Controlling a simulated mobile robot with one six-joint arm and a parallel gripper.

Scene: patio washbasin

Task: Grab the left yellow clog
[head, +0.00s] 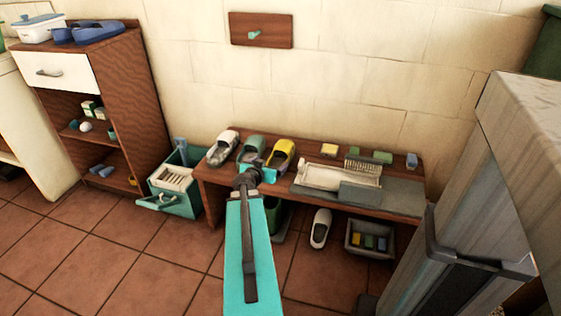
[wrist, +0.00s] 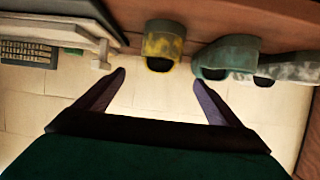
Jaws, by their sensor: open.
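One yellow clog (head: 283,154) stands on the low wooden bench (head: 215,175), the rightmost of three shoes in a row. It also shows in the wrist view (wrist: 164,42), above the gap between my fingertips and apart from both. My gripper (head: 257,170) is open and empty, in front of the green and yellow clogs in the head view. In the wrist view my gripper (wrist: 158,78) has its fingers spread wide. My arm hides part of the bench's front and some of the green clog (head: 253,145).
A grey-white patterned shoe (head: 221,148) stands left of the green clog. A pale rack or tray (head: 338,176) lies to the right on the bench. A white shoe (head: 320,228) and a grey bin (head: 368,238) are under it. A tall grey block stands at right.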

